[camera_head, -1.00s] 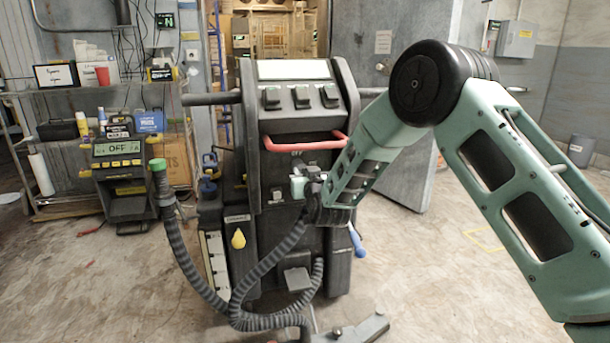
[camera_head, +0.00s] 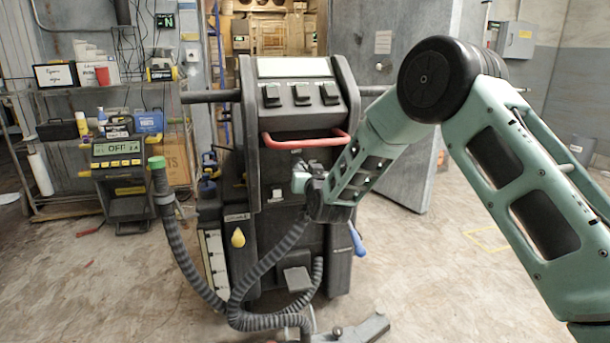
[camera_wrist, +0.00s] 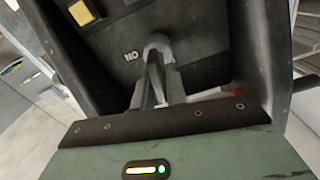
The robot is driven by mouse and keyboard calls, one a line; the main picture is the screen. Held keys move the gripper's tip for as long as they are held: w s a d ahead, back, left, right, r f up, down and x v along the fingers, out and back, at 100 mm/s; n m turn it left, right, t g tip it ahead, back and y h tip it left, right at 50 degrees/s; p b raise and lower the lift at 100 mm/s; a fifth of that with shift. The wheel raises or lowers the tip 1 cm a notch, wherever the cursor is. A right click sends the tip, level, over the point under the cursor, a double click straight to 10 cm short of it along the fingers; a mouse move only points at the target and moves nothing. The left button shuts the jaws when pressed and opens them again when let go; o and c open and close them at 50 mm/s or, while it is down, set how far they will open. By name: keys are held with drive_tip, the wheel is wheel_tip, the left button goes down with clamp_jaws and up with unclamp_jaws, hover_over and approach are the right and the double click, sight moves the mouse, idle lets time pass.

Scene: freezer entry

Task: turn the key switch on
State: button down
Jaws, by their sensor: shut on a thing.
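The dark floor machine (camera_head: 300,110) stands upright in the middle of the head view, with a red handle (camera_head: 306,141) across its front. My gripper (camera_head: 299,182) is at the machine's front panel, below this handle. In the wrist view, the fingers of my gripper (camera_wrist: 157,62) are nearly together at the dark panel (camera_wrist: 195,50), beside a small white marking (camera_wrist: 131,56). They are shut on the key switch, which is mostly hidden by the fingertips. Its turned position cannot be read.
A ribbed hose (camera_head: 180,240) loops in front of the machine at the left. Shelves (camera_head: 100,85) with tools and boxes stand behind at the left. A grey door panel (camera_head: 400,150) is behind my arm. The floor at the right is open.

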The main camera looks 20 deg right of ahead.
drive_tip(key=m+b, duration=0.1)
drive_tip(key=m, duration=0.2)
drive_tip(key=m+b, duration=0.1)
drive_tip(key=shift+d+f+m+b, duration=0.25)
drive_tip(key=shift+d+m+b, duration=0.05)
drive_tip(key=shift+b, duration=0.05)
drive_tip(key=shift+d+f+m+b, duration=0.15)
drive_tip(key=shift+m+b, duration=0.95)
drive_tip(key=shift+m, duration=0.75)
drive_tip(key=shift+f+m+b, duration=0.15)
drive_tip(key=shift+m+b, duration=0.9)
drive_tip(key=shift+m, duration=0.85)
drive_tip(key=shift+d+f+m+b, duration=0.15)
drive_tip(key=shift+m+b, duration=0.95)
drive_tip(key=shift+m, duration=0.75)
drive_tip(key=shift+a, duration=0.1)
drive_tip(key=c, duration=1.5)
unclamp_jaws()
drive_tip(key=shift+r, duration=0.1)
drive_tip(key=shift+s, duration=0.1)
